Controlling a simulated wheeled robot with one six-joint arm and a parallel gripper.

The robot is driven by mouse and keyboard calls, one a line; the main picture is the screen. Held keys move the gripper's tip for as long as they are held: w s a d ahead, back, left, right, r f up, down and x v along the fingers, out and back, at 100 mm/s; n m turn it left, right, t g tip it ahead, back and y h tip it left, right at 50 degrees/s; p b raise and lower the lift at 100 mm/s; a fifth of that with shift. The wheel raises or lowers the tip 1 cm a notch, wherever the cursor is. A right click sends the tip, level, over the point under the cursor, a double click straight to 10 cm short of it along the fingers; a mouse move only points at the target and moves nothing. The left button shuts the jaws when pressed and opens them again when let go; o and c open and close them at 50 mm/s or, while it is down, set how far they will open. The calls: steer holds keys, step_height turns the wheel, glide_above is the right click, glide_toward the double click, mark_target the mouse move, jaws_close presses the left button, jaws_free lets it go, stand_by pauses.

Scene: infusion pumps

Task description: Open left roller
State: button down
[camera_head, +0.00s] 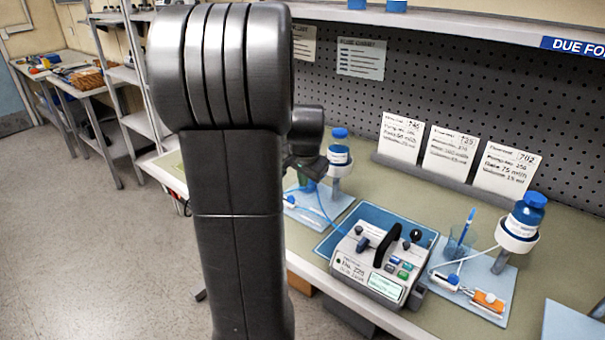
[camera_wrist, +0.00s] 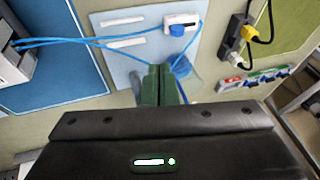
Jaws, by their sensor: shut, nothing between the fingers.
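The left roller clamp, a small white body with a blue wheel (camera_wrist: 177,31), lies on the light blue left pad (camera_wrist: 131,68) near the top of the wrist view. My gripper (camera_wrist: 160,68) is shut and empty. Its dark green fingertips appear just below the clamp in that view, with a gap in the picture; their height above the pad is hard to tell. In the head view the left pad (camera_head: 335,205) shows beside the pump, and the clamp (camera_head: 290,199) is small at its left, partly hidden by my arm.
Blue tubing (camera_wrist: 100,40) runs from the clamp area to the pump (camera_head: 372,268) on a blue mat (camera_head: 328,247). A blue-capped bottle (camera_head: 339,152) stands behind the left pad. A right pad (camera_head: 508,282) holds another clamp. Power plugs (camera_wrist: 238,42) lie to the right in the wrist view.

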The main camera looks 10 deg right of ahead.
steer(key=x, duration=0.5)
steer(key=shift+f, duration=0.1)
steer(key=f, duration=0.1)
steer(key=w+a+f, duration=0.1)
steer(key=w+f+p, duration=0.1)
steer(key=shift+w+a, duration=0.15)
steer(key=shift+a, duration=0.15)
